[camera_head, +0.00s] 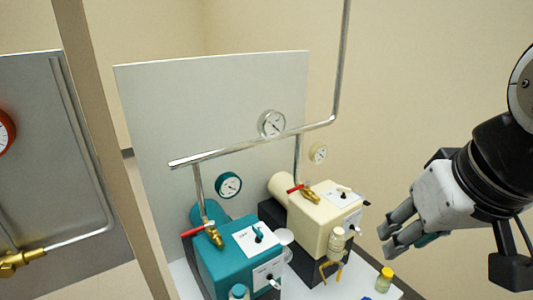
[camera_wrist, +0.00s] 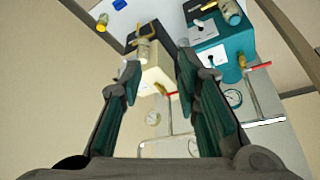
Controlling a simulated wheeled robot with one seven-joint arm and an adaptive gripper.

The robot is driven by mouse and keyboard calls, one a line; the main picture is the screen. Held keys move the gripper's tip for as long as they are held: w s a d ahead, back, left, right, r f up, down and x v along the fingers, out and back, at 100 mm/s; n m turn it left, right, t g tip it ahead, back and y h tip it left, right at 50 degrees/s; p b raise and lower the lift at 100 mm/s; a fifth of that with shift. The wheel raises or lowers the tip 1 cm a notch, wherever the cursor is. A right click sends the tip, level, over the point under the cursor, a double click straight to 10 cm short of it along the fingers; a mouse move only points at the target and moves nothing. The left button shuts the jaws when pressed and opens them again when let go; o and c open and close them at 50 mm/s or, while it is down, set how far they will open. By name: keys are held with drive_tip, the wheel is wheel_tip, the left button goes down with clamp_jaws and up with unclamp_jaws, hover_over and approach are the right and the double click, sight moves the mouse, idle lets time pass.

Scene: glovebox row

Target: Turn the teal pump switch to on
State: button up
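The teal pump (camera_head: 215,268) stands at the lower middle of the head view. Its top has a white plate with a small dark knob (camera_head: 258,238). Its front has a white label plate with a pale lever (camera_head: 274,283); the lettering is too small to read. The teal pump also shows upside down at the upper right of the wrist view (camera_wrist: 238,46), partly behind a finger. My gripper (camera_head: 388,240) is to the right of both pumps, in the air and apart from them. In the wrist view its fingers (camera_wrist: 158,64) are spread with nothing between them.
A cream pump (camera_head: 312,232) stands between the teal pump and my gripper. Red-handled brass valves (camera_head: 213,235), gauges (camera_head: 228,185) and a metal pipe (camera_head: 240,147) rise behind the pumps. A yellow-capped vial (camera_head: 384,279) stands at the front right.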

drive_tip(key=w+a+r+n+g, duration=0.1)
drive_tip(key=w+a+n+g, duration=0.15)
drive_tip(key=w, duration=0.55)
drive_tip(key=n+g+p, duration=0.2)
drive_tip(key=n+g, duration=0.1)
drive_tip(key=n, duration=0.1)
hover_over(260, 233)
wheel_tip(260, 233, down, 15)
drive_tip(key=shift+t, duration=0.25)
wheel_tip(260, 233, down, 13)
drive_tip(key=shift+p, duration=0.9)
clamp_jaws()
